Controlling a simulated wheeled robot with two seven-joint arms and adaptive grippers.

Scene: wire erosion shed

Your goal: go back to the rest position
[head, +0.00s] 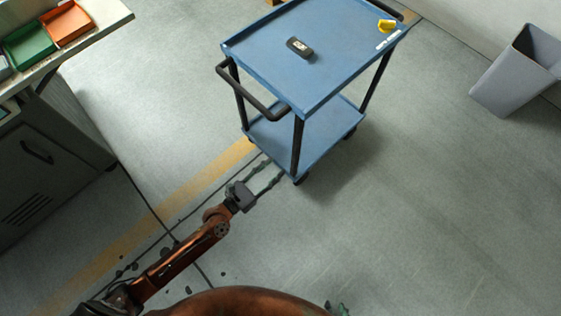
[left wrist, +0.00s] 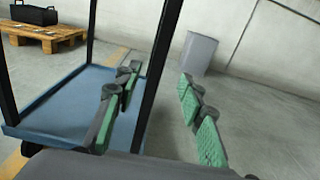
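My left gripper (head: 273,171) reaches out in front of the blue cart's near corner, above the floor. In the left wrist view its two green-padded fingers (left wrist: 159,80) are wide apart with nothing between them. The left arm stretches from the bottom left of the head view. Of my right gripper (head: 338,309), only a small green and dark bit shows at the bottom edge, beside my rounded brown body. Its fingers are mostly hidden, so I cannot tell their state.
The blue cart (head: 270,62) stands close ahead, carrying a dark handheld device (head: 299,48) and a yellow object (head: 387,25). A workbench (head: 112,14) with green (head: 28,45) and orange (head: 67,24) trays is at left. A grey bin (head: 510,75) stands right. Floor at lower right is clear.

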